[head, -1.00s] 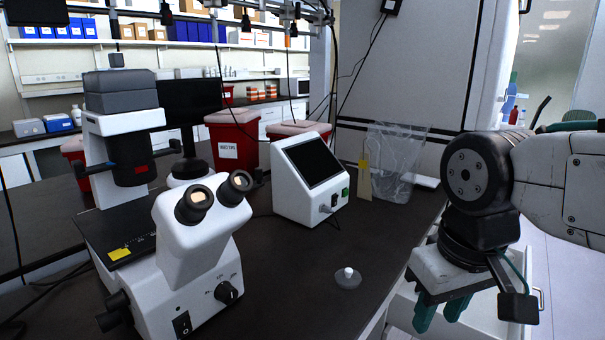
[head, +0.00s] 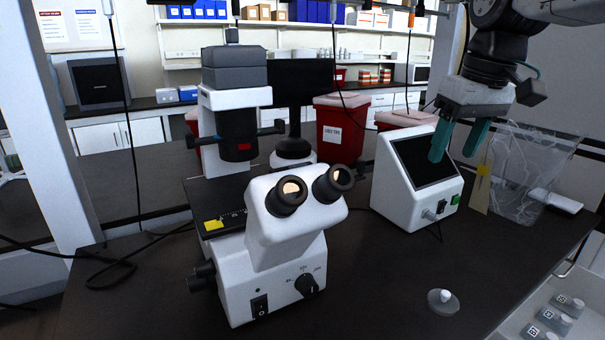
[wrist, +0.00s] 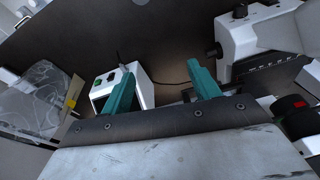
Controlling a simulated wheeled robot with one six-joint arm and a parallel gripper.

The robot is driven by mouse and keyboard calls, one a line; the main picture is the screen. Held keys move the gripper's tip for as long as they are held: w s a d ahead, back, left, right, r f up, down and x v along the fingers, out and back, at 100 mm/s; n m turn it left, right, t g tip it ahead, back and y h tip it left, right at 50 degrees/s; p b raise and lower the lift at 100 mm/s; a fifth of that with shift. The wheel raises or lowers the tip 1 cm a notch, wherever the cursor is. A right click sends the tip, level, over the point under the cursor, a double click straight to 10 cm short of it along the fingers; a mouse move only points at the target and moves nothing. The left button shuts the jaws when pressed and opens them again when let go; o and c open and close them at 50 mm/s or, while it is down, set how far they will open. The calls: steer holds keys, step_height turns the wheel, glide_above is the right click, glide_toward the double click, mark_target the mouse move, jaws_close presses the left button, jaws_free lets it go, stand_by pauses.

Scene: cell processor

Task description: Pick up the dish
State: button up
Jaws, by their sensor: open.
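A small clear round dish (head: 443,302) with a white knob-like piece on it sits on the dark bench, at the lower right of the head view. My gripper (head: 457,146) has teal fingers pointing down, apart and empty. It is raised well above the bench, farther back than the dish, and overlaps the screen of the white device in the head view. In the wrist view the open fingers (wrist: 163,88) show with nothing between them.
A white microscope (head: 285,265) stands left of the dish. The white screen device (head: 405,205) is behind it, beside a clear bag (head: 522,180). An open drawer (head: 510,332) at lower right holds several labelled containers (head: 568,305). The bench around the dish is clear.

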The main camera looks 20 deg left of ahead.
steer(key=w+a+f+n+y, duration=0.1)
steer(key=w+a+f+n, duration=0.2)
steer(key=a, duration=1.1)
steer(key=w+a+n, duration=0.3)
steer(key=w+a, duration=0.2)
steer(key=a, duration=1)
steer(key=shift+g, duration=0.4)
steer(key=x, duration=0.4)
steer(key=d+x, duration=0.1)
steer(key=x, duration=0.2)
steer(key=shift+w+f, duration=0.1)
steer(key=shift+f, duration=0.55)
steer(key=c, duration=0.7)
